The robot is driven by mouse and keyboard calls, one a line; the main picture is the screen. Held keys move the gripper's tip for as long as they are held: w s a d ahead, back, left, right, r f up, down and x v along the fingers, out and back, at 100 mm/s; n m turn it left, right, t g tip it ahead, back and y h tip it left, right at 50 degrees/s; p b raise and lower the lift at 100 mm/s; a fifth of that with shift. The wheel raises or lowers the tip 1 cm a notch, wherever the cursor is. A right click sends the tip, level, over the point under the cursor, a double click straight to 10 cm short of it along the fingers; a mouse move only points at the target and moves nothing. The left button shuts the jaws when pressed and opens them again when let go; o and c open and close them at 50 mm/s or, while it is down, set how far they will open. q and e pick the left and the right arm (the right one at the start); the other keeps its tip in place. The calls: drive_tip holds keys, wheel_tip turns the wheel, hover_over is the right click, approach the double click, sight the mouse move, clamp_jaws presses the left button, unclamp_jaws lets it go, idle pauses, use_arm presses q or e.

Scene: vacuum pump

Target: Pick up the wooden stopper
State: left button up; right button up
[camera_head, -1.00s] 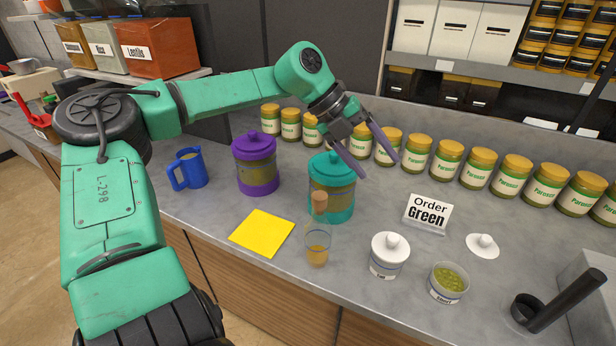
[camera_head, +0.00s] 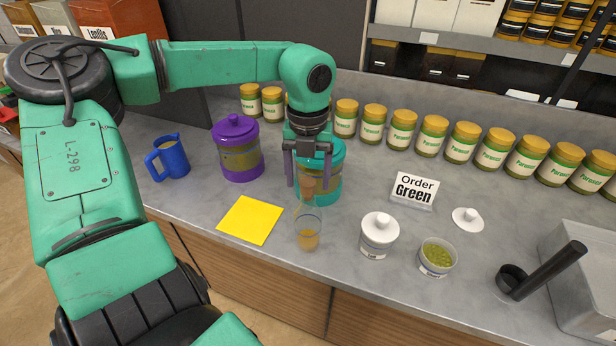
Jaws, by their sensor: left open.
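The wooden stopper (camera_head: 308,188) is a small brown cylinder. It shows just above a clear glass vessel (camera_head: 308,235) holding amber liquid; I cannot tell how firmly it sits in the neck. Part of the stopper's top is hidden by the gripper. My right gripper is not in view.
A teal jar (camera_head: 331,180) stands close behind the vessel, and a purple jar (camera_head: 240,160) and blue mug (camera_head: 171,160) are to the left. A yellow sheet (camera_head: 250,221) lies beside it. White jar (camera_head: 379,240) and green-filled bowl (camera_head: 437,257) stand right. Several jars line the back.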

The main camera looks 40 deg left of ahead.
use_arm(q)
drive_tip(key=shift+f, duration=0.35)
drive_tip(key=shift+a+f, duration=0.1)
drive_tip(key=shift+f, duration=0.05)
drive_tip(key=c, duration=1)
clamp_jaws()
